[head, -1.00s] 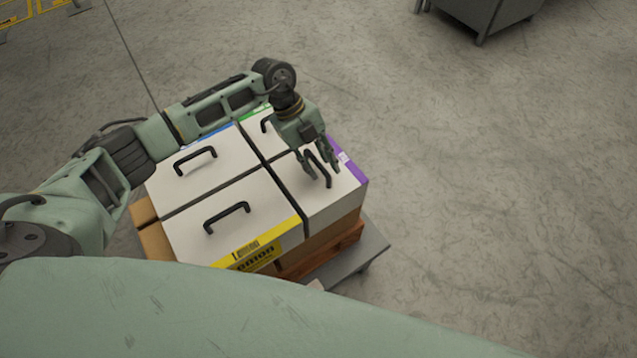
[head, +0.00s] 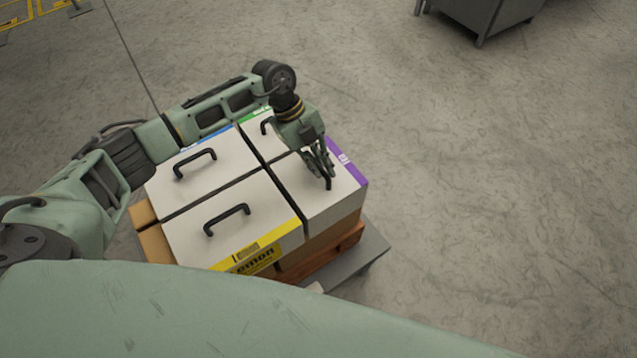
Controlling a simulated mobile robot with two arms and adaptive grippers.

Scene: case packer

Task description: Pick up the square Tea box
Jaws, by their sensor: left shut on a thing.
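Several white-topped boxes with black handles stand packed together on a wooden pallet. The front right box (head: 312,205) has a purple edge strip; its small label is too small to read, and I cannot tell if it is the Tea box. My left gripper (head: 324,172) comes down from above onto this box and is shut on its black handle, hiding part of it. The box still sits level among the others. My right gripper is not in view.
A yellow-edged box (head: 221,224) marked Lemon is at the front left. A blue-edged box (head: 196,172) is behind it, and a green-edged box (head: 256,135) is at the back. A grey cart platform (head: 372,245) lies beneath.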

